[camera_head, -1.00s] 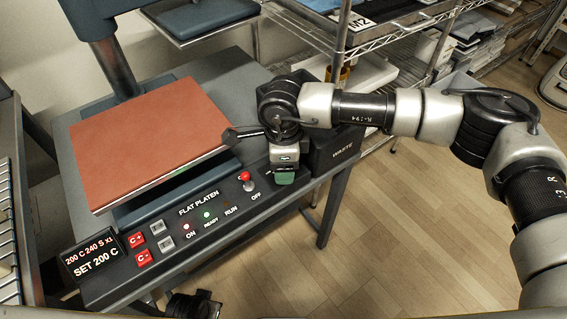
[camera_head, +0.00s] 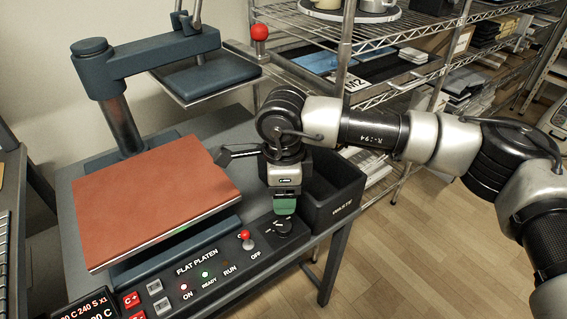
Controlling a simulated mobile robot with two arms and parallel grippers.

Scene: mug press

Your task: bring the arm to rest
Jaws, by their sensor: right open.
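My right arm comes in from the right side of the head view. Its gripper (camera_head: 285,205) points down above the right end of the press console, left of the waste bin. The jaws are open, with a green pad facing the camera, and I see nothing held. A dark round knob (camera_head: 281,229) shows just below the fingertips; whether they touch it I cannot tell. My left gripper is out of view.
The flat press has a red-brown platen (camera_head: 152,197) and a raised upper plate (camera_head: 205,80) with a red-ball handle (camera_head: 260,33). A black waste bin (camera_head: 335,210) stands close right of the gripper. A wire shelf (camera_head: 400,50) is behind. Floor at lower right is clear.

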